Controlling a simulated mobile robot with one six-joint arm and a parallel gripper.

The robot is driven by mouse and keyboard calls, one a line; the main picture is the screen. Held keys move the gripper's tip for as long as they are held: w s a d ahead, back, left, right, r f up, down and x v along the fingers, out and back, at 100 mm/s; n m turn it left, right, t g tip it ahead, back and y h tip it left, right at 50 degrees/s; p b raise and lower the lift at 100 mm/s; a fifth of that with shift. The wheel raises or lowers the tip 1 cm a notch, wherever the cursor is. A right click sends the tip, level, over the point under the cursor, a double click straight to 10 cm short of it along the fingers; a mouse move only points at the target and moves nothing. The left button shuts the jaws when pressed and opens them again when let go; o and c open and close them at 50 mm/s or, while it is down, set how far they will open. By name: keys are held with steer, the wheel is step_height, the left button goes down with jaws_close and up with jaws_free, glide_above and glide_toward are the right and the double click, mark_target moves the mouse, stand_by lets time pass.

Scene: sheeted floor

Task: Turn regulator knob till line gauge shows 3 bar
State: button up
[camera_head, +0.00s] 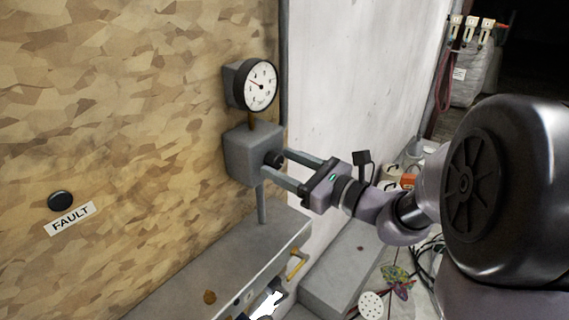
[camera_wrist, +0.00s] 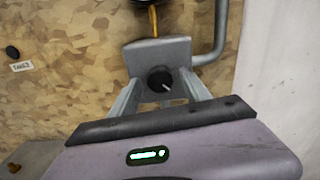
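The regulator is a grey box (camera_head: 250,153) on the chipboard wall, with a black knob (camera_head: 273,159) on its front. In the wrist view the knob (camera_wrist: 160,79) shows a pale pointer mark toward the lower right. The round white line gauge (camera_head: 260,85) sits above the box; its red needle points to the upper left, and its numbers are too small to read. My gripper (camera_head: 281,166) is in front of the box, fingers on either side of the knob. In the wrist view the fingers (camera_wrist: 160,92) stand apart with gaps to the knob.
A black button (camera_head: 60,200) with a FAULT label (camera_head: 69,218) is on the wall at left. A grey ledge (camera_head: 225,270) lies below the regulator, with a yellow-handled item (camera_head: 296,264) near its edge. A pale wall (camera_head: 345,75) is at right.

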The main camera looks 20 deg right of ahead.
stand_by(0.3)
steer(key=p+v, duration=0.1)
steer(key=v, duration=1.6)
steer(key=shift+s+p, duration=0.15)
steer(key=shift+p, duration=0.2)
steer(key=shift+d, duration=0.1)
